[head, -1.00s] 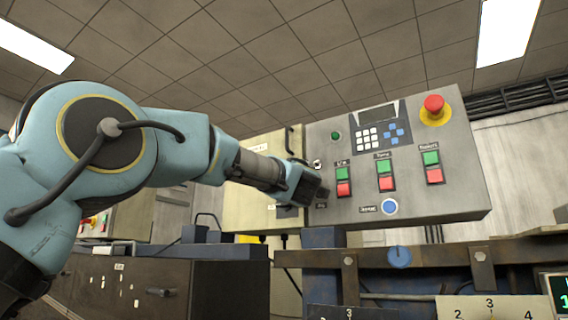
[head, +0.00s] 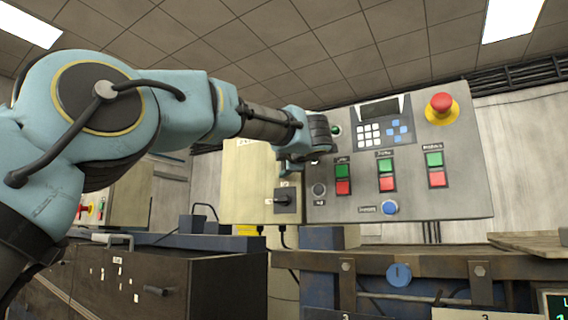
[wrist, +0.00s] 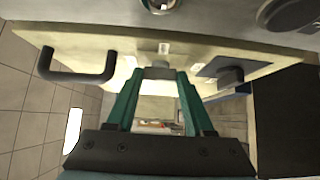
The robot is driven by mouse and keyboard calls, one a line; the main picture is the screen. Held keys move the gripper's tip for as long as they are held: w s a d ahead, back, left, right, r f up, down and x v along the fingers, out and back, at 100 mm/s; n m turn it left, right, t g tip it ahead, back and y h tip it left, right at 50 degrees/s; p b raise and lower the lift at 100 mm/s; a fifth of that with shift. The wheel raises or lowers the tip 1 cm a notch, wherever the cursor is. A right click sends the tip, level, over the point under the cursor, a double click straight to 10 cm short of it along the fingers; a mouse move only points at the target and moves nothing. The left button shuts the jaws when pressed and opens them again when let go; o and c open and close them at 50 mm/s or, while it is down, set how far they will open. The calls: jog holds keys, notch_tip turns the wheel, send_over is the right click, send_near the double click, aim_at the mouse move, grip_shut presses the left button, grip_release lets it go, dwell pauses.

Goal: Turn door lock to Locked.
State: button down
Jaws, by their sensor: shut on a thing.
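The door lock shows in the wrist view as a small grey piece (wrist: 160,71) between my fingertips, on the edge side of a cream cabinet door (wrist: 105,52). A small white label sits just beyond it. In the head view my gripper hides the lock, and I cannot read which way it is turned. My gripper (wrist: 160,76) has its two teal fingers closed in on this piece from both sides. In the head view my gripper (head: 288,163) is at the cream cabinet (head: 248,185), beside the left edge of the grey control panel (head: 400,205).
A black door handle (wrist: 78,66) lies left of the fingers in the wrist view, and a black rotary switch (wrist: 226,73) lies right. The grey panel carries buttons, a keypad and a red emergency stop (head: 441,103). A dark cabinet (head: 210,290) stands below left.

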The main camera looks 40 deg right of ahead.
jog(key=shift+w, duration=0.1)
dwell(0.3)
jog(key=shift+c, duration=1.4)
grip_release()
jog(key=shift+a, duration=0.1)
jog(key=shift+s+a+f+b, duration=0.1)
jog(key=shift+s+a+b, duration=0.05)
jog(key=shift+s+b, duration=0.25)
jog(key=b+v, duration=0.4)
jog(key=v, duration=0.6)
